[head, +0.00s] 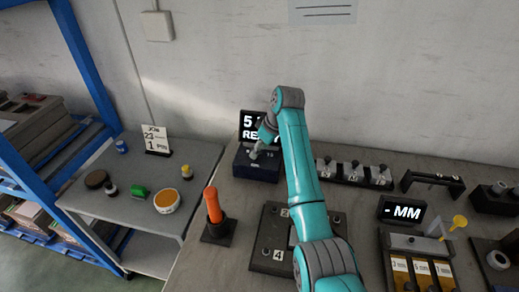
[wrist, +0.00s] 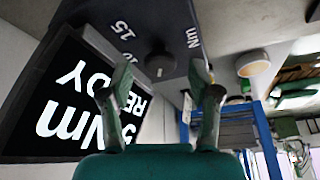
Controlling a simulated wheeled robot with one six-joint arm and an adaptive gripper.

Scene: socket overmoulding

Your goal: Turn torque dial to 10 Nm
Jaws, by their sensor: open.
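The torque dial (wrist: 160,64) is a dark round knob with a small light mark, on the face of a dark torque box (head: 243,170). The scale around it shows 15, a partly covered number and "Nm". The display (head: 247,119) behind the box reads 5 Nm READY in the wrist view (wrist: 72,110). My gripper (head: 256,153) is open, just above the box in the head view. In the wrist view my gripper (wrist: 162,73) has one finger on either side of the dial. I cannot tell whether the fingers touch it. My arm hides part of the display in the head view.
An orange-handled tool (head: 212,204) stands left of a dark plate (head: 262,256) near the front. A row of clamps (head: 352,173) lies right of my arm. A "- MM" display (head: 403,211) stands further right. A side table (head: 205,160) holds small items.

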